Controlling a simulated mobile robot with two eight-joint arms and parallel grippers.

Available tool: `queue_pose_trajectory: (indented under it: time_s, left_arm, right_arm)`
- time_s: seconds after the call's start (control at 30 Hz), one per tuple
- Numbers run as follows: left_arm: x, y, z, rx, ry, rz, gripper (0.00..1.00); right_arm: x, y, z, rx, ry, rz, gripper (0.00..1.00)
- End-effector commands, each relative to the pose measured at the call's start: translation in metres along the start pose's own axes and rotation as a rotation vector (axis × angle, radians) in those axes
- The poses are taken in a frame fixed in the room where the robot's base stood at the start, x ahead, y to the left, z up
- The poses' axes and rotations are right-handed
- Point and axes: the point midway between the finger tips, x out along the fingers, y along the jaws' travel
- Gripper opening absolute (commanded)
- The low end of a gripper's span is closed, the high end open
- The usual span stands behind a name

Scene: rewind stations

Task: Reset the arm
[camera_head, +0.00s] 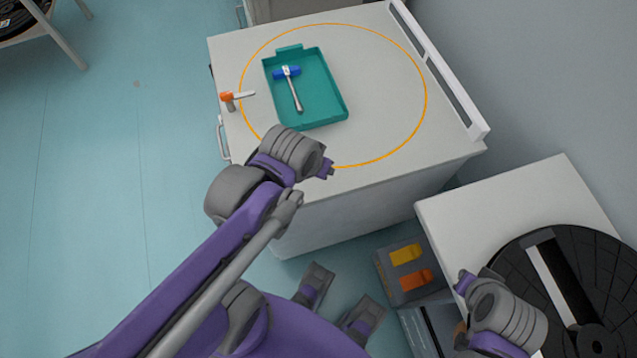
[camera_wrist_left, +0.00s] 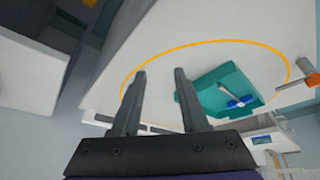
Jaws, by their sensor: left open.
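My left arm reaches in from the lower left in the head view. Its gripper (camera_head: 328,170) is over the near edge of the white table. In the left wrist view the same gripper (camera_wrist_left: 160,75) has its two fingers apart, with nothing between them. The teal tray (camera_head: 338,106) lies beyond it, inside an orange ring; the tray also shows in the wrist view (camera_wrist_left: 205,95). My right gripper (camera_head: 464,282) is at the lower right, by the black round disc; its fingers are too small to read.
A blue-headed hammer (camera_head: 291,84) lies in the tray. An orange-and-grey lever (camera_head: 229,98) is at the table's left edge. A raised rail (camera_head: 440,72) runs along the right edge. A second white surface (camera_head: 520,195) carries the black disc (camera_head: 510,262).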

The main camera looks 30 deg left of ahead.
Motion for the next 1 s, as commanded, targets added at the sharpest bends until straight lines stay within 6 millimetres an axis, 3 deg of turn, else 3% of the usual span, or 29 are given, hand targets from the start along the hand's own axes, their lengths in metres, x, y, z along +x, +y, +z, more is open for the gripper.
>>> queue_pose_trajectory:
  time_s: [0.1, 0.3, 0.57, 0.83, 1.0]
  left_arm:
    - [0.000, 0.012, 0.031, 0.090, 0.001, 0.020, 0.44]
    - [0.001, 0.016, 0.044, 0.133, 0.002, 0.029, 0.44]
    - [-0.001, 0.015, 0.042, 0.130, 0.003, 0.028, 0.44]
    - [-0.045, 0.018, 0.009, 0.128, 0.024, 0.029, 0.44]
    - [-0.048, 0.018, 0.007, 0.128, 0.026, 0.029, 0.44]
  right_arm:
    - [0.000, 0.000, 0.000, 0.000, 0.000, 0.000, 0.00]
    - [0.000, 0.000, 0.000, 0.000, 0.000, 0.000, 0.00]
    - [-0.002, 0.000, -0.002, 0.000, 0.001, 0.000, 0.00]
    - [-0.046, 0.000, -0.034, 0.000, 0.022, 0.000, 0.00]
    - [-0.049, 0.000, -0.036, 0.000, 0.024, 0.000, 0.00]
